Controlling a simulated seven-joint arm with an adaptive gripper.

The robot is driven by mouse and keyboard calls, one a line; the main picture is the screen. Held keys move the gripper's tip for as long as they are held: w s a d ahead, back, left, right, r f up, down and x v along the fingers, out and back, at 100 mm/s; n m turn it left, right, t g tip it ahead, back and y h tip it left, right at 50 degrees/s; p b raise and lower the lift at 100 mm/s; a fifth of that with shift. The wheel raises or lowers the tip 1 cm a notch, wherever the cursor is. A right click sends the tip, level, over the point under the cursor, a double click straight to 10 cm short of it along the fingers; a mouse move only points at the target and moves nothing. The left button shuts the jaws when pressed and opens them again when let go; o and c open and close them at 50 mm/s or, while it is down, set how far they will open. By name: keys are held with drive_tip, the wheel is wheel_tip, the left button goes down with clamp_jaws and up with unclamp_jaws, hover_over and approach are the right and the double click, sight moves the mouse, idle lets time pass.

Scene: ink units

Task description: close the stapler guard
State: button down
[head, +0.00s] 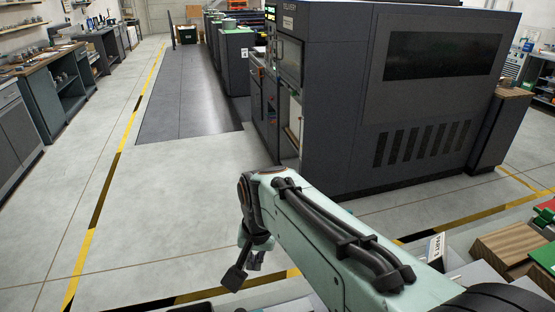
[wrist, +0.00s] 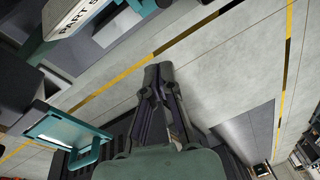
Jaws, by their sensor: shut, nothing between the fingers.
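I cannot identify the stapler or its guard with certainty in either view. In the wrist view, a teal-framed panel (wrist: 72,130) with a pale, window-like face stands tilted at the lower left; it may be the guard, but I cannot tell. My gripper (wrist: 158,73) has its dark fingers together and empty, over bare floor in that view. The panel is to the left of the fingers and apart from them. In the head view, my gripper (head: 246,269) hangs low over the floor, in front of the big dark machine and touching nothing.
The dark machine (head: 440,112) fills the right of the head view. A workbench (head: 62,75) lines the left wall. The floor (head: 165,190) between is clear.

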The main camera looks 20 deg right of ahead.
drive_tip(key=d+r+n+t, duration=0.45)
drive_tip(key=d+r, duration=1.05)
drive_tip(key=d, duration=0.4)
drive_tip(key=shift+m+h, duration=0.3)
drive_tip(key=shift+m, duration=0.05)
drive_tip(key=x, duration=0.9)
drive_tip(key=shift+w+r, duration=0.1)
drive_tip(key=shift+w, duration=0.05)
wheel_tip(320, 180, down, 3)
drive_tip(key=shift+f, duration=0.75)
drive_tip(key=shift+w+f+g, duration=0.15)
drive_tip(key=shift+f+g, duration=0.1)
drive_tip(key=shift+g, duration=0.1)
